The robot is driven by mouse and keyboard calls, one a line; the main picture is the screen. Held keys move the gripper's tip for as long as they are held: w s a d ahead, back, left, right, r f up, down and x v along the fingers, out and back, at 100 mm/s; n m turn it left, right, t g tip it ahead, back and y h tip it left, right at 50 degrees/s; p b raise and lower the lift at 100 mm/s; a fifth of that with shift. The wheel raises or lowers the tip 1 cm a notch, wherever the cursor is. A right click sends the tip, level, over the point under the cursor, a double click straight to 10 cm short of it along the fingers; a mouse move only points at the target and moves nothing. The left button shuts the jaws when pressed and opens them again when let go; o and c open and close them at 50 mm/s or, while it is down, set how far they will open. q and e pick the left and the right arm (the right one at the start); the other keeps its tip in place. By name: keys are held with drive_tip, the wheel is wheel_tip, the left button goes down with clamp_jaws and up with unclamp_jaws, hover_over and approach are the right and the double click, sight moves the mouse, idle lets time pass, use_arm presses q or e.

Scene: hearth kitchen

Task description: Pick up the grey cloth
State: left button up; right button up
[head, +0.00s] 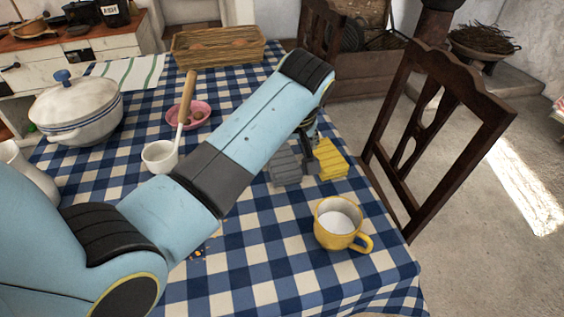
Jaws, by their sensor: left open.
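The grey cloth (286,172) lies folded on the blue-and-white checked tablecloth (262,243), right of the middle of the table. A yellow cloth (332,164) lies beside it on the right. My left arm reaches across the table from the lower left. My left gripper (308,160) points down at the two cloths, close over the gap between them. It is open. The arm hides part of the gripper, and I cannot tell whether it touches either cloth. My right gripper is not in view.
A yellow mug (338,222) stands in front of the cloths. A white ladle (161,155), a pink bowl (201,113), a lidded white pot (75,108) and a wicker tray (217,48) stand left and behind. A wooden chair (437,125) stands at the right table edge.

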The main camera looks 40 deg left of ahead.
sight(282, 159)
use_arm(q)
drive_tip(key=x, duration=0.4)
drive_tip(key=shift+s+a+f, duration=0.2)
drive_tip(key=shift+a, duration=0.1)
drive_tip(key=shift+w+a+f+b, duration=0.15)
drive_tip(key=shift+f+b, duration=0.15)
drive_tip(key=shift+f, duration=0.2)
drive_tip(key=c, duration=1.2)
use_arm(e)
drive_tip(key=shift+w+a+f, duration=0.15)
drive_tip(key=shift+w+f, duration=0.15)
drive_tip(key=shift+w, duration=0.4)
